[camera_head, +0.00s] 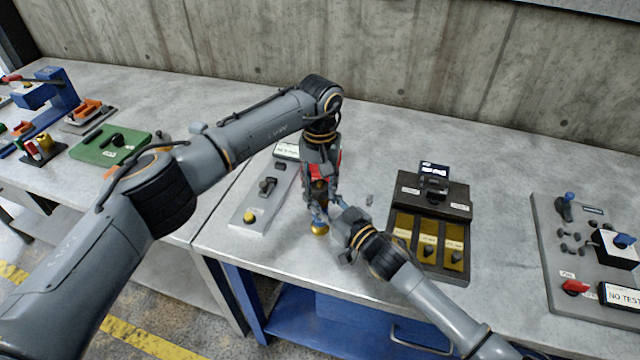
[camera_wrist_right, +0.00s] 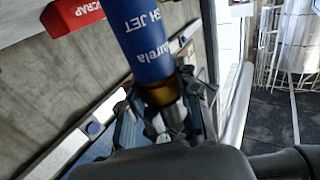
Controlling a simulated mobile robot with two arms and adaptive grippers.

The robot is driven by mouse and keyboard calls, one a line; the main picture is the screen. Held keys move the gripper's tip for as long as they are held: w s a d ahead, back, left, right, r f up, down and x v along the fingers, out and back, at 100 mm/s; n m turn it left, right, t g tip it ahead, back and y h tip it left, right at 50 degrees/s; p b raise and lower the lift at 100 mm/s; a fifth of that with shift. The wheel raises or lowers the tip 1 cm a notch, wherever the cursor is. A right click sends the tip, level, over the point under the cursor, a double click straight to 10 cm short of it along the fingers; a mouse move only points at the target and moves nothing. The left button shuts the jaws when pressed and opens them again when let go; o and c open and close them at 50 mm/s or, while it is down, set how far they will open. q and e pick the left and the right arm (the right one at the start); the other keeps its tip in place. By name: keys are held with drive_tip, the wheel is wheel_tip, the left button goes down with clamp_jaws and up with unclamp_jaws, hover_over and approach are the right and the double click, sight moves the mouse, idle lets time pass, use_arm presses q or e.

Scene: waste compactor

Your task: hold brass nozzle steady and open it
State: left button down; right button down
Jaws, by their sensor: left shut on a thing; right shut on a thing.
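The brass nozzle (camera_head: 320,229) shows as a small gold end below my left gripper in the head view. In the right wrist view it has a blue body (camera_wrist_right: 145,45) with white lettering and a brass collar (camera_wrist_right: 160,92). My left gripper (camera_head: 318,211) reaches down over it from above and is shut on it; the arm hides most of it. My right gripper (camera_head: 334,203) comes from the lower right and is shut on the nozzle's lower part. Its fingers (camera_wrist_right: 165,118) sit around the brass end in the wrist view. The exact contact is partly hidden.
A grey switch panel (camera_head: 244,208) lies left of the grippers. A black box with yellow compartments (camera_head: 431,190) stands to the right. A grey control board (camera_head: 560,285) is farther right. A red block labelled SCRAP (camera_wrist_right: 75,14) is near the nozzle.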

use_arm(q)
drive_tip(key=n, duration=0.4)
use_arm(e)
drive_tip(key=shift+f, duration=0.2)
use_arm(q)
drive_tip(key=n, duration=1)
drive_tip(key=shift+n, duration=0.3)
drive_tip(key=n, duration=1.4)
drive_tip(key=shift+n, duration=0.3)
drive_tip(key=n, duration=1.2)
drive_tip(key=shift+r+n, duration=0.1)
drive_tip(key=shift+n, duration=0.2)
drive_tip(key=n, duration=1)
drive_tip(key=shift+n, duration=0.3)
drive_tip(key=shift+r, duration=0.15)
